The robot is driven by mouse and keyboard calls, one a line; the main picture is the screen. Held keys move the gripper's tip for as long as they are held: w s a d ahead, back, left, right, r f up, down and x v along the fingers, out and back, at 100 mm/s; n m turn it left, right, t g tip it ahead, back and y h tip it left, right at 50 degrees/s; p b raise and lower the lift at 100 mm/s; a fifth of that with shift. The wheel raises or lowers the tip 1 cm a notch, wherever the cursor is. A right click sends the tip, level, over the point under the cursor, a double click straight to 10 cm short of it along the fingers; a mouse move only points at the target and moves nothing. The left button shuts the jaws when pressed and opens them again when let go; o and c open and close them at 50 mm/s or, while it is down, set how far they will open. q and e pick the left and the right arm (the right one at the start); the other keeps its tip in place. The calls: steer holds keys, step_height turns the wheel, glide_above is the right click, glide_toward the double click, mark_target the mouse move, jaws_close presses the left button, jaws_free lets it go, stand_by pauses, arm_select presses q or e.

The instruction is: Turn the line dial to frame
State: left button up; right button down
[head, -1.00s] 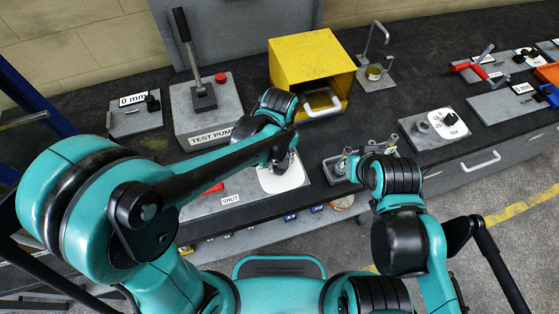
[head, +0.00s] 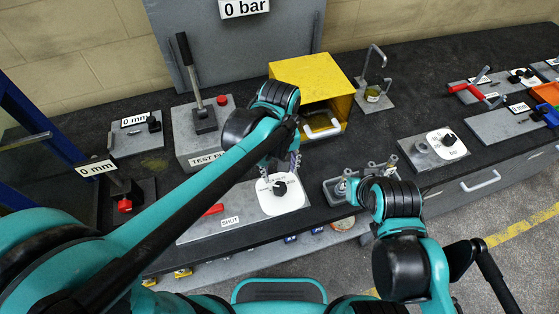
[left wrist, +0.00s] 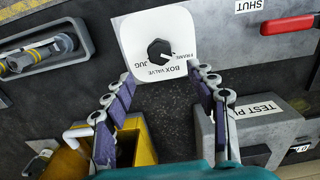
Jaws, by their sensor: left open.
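The line dial is a black knob (head: 280,188) on a white plate marked BOX VALVE, JUG and a partly covered word that looks like FRAME. It also shows in the left wrist view as a black knob (left wrist: 160,52); its exact pointer direction is hard to tell. My left gripper (head: 283,168) is just behind the knob in the head view. In the left wrist view its two fingers (left wrist: 160,78) are spread, empty, at the plate's edge and apart from the knob.
The plate sits beside a red SHUT handle (head: 213,210). Behind are the test pump (head: 204,130) with its upright lever and a yellow box (head: 310,72). A small tray with metal fittings (head: 343,186) is right of the dial, near my right wrist.

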arm_select(q)
step_height(320, 180, up, 4)
steer(key=shift+f, duration=0.15)
stand_by(0.5)
steer(key=s+a+f+m+t+b, duration=0.2)
steer(key=a+t, duration=0.1)
steer(key=a, duration=0.6)
steer(key=s+a+f+m+t+b, duration=0.1)
steer(key=s+a+f+t+b, duration=0.1)
steer(key=a, duration=0.6)
steer(key=shift+s+a+f+m+t, duration=0.4)
steer(key=shift+s+f+t, duration=0.45)
steer(key=shift+t, duration=0.25)
